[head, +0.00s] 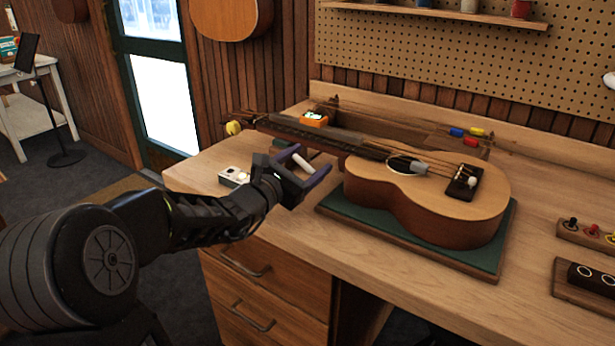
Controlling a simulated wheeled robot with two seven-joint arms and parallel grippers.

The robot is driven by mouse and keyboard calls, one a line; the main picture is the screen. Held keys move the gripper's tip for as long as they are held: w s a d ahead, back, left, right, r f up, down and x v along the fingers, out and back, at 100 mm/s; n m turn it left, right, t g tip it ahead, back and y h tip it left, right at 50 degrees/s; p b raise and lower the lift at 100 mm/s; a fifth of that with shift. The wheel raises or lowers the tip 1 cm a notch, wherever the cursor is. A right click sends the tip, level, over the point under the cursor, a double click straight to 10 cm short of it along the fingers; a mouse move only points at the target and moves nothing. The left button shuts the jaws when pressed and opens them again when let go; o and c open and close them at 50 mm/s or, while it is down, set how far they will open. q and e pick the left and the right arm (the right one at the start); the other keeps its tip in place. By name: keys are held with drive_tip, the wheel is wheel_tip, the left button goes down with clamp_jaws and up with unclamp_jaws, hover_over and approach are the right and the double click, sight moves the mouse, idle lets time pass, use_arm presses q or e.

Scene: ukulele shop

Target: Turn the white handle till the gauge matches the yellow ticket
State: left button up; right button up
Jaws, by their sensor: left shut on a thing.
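My left gripper (298,176) reaches over the workbench from the left, beside the neck of a ukulele (425,180). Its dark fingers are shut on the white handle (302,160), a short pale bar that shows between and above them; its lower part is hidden. A small orange device with a lit face (314,118), perhaps the gauge, sits behind the neck; its reading is too small to tell. I cannot make out a yellow ticket. A round yellow knob (233,128) is at the headstock end. My right gripper is out of view.
The ukulele lies on a green mat (333,208) on the wooden bench (400,287). A small white box (233,177) stands left of my gripper. Wooden racks (583,290) stand at the right. The bench front is clear.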

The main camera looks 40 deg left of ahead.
sight(302, 166)
use_arm(q)
drive_tip(key=m+b, duration=0.1)
drive_tip(key=b, duration=0.1)
drive_tip(key=shift+f+m+b, duration=0.25)
drive_tip(key=shift+m+b, duration=0.1)
drive_tip(key=shift+m, duration=0.05)
drive_tip(key=shift+r+m+b, duration=0.2)
drive_tip(key=shift+m+b, duration=0.3)
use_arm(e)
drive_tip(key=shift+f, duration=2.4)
use_arm(q)
drive_tip(key=o, duration=1.3)
drive_tip(key=shift+s, duration=0.1)
drive_tip(key=s, duration=0.7)
drive_tip(key=shift+s, duration=0.35)
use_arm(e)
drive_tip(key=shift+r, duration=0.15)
